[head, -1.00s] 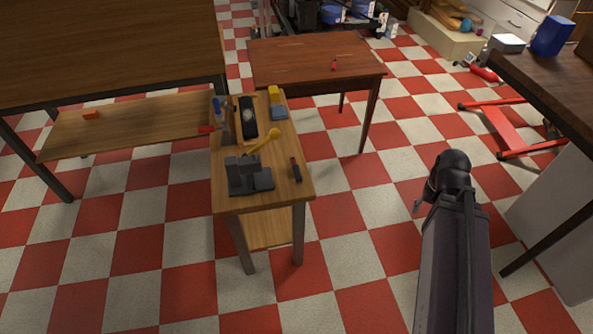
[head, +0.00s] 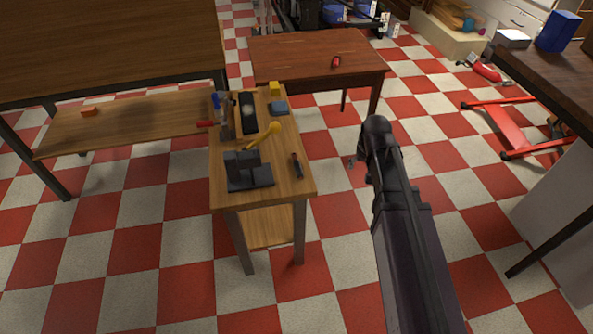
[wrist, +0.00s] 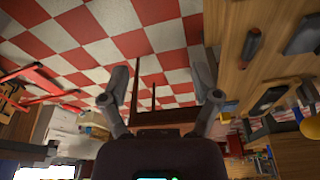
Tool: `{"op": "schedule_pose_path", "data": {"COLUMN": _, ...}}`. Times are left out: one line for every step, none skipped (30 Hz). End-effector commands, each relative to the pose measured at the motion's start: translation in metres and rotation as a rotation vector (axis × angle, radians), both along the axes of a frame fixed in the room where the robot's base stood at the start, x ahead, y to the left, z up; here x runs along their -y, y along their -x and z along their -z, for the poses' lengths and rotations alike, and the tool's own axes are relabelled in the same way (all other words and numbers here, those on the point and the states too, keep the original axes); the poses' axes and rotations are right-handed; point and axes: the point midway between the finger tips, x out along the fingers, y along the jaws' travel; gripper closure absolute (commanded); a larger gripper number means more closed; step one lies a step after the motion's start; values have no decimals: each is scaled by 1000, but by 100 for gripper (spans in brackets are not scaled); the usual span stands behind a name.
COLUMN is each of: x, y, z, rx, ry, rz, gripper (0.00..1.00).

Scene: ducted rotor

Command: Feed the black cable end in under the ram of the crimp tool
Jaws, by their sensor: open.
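The crimp tool (head: 248,172) is a dark grey block on a flat base with a yellow lever (head: 266,133), near the front of the small wooden bench. A short dark piece with a reddish-brown end, likely the black cable end (head: 297,166), lies by the bench's right edge, right of the tool and apart from it. It also shows in the wrist view (wrist: 252,46). My gripper is open and empty in the wrist view (wrist: 160,72), with the bench to its right. The space under the ram cannot be made out.
On the small bench (head: 290,202) behind the tool are a black tray (head: 248,112), a yellow and blue-grey item (head: 277,103) and upright tools (head: 218,110). A brown table (head: 300,60) stands behind. Checkered floor is free to the bench's right.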

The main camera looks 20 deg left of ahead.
Motion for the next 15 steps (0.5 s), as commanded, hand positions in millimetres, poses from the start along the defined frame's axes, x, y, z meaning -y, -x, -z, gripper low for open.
{"op": "schedule_pose_path", "data": {"x": -25, "y": -9, "z": 7, "rx": 17, "ry": -6, "rz": -30, "gripper": 20}}
{"op": "schedule_pose_path", "data": {"x": -37, "y": -11, "z": 8, "rx": 27, "ry": -10, "rz": -45, "gripper": 20}}
{"op": "schedule_pose_path", "data": {"x": -54, "y": -14, "z": 10, "rx": 41, "ry": -16, "rz": -66, "gripper": 20}}
{"op": "schedule_pose_path", "data": {"x": -66, "y": -16, "z": 12, "rx": 50, "ry": -19, "rz": -81, "gripper": 20}}
{"op": "schedule_pose_path", "data": {"x": -79, "y": -18, "z": 13, "rx": 60, "ry": -23, "rz": -95, "gripper": 20}}
{"op": "schedule_pose_path", "data": {"x": -95, "y": -20, "z": 15, "rx": 73, "ry": -30, "rz": -114, "gripper": 20}}
{"op": "schedule_pose_path", "data": {"x": -107, "y": -21, "z": 16, "rx": 81, "ry": -34, "rz": -129, "gripper": 20}}
{"op": "schedule_pose_path", "data": {"x": -118, "y": -22, "z": 17, "rx": 90, "ry": -38, "rz": -142, "gripper": 20}}
{"op": "schedule_pose_path", "data": {"x": -133, "y": -22, "z": 19, "rx": 102, "ry": -44, "rz": -159, "gripper": 20}}
{"op": "schedule_pose_path", "data": {"x": -143, "y": -22, "z": 20, "rx": 108, "ry": -48, "rz": -170, "gripper": 20}}
{"op": "schedule_pose_path", "data": {"x": -152, "y": -22, "z": 20, "rx": 115, "ry": -52, "rz": -181, "gripper": 20}}
{"op": "schedule_pose_path", "data": {"x": -163, "y": -22, "z": 21, "rx": 124, "ry": -56, "rz": -193, "gripper": 20}}
{"op": "schedule_pose_path", "data": {"x": -171, "y": -22, "z": 22, "rx": 129, "ry": -60, "rz": -202, "gripper": 20}}
{"op": "schedule_pose_path", "data": {"x": -178, "y": -22, "z": 22, "rx": 133, "ry": -63, "rz": -210, "gripper": 20}}
{"op": "schedule_pose_path", "data": {"x": -185, "y": -21, "z": 23, "rx": 139, "ry": -66, "rz": -218, "gripper": 20}}
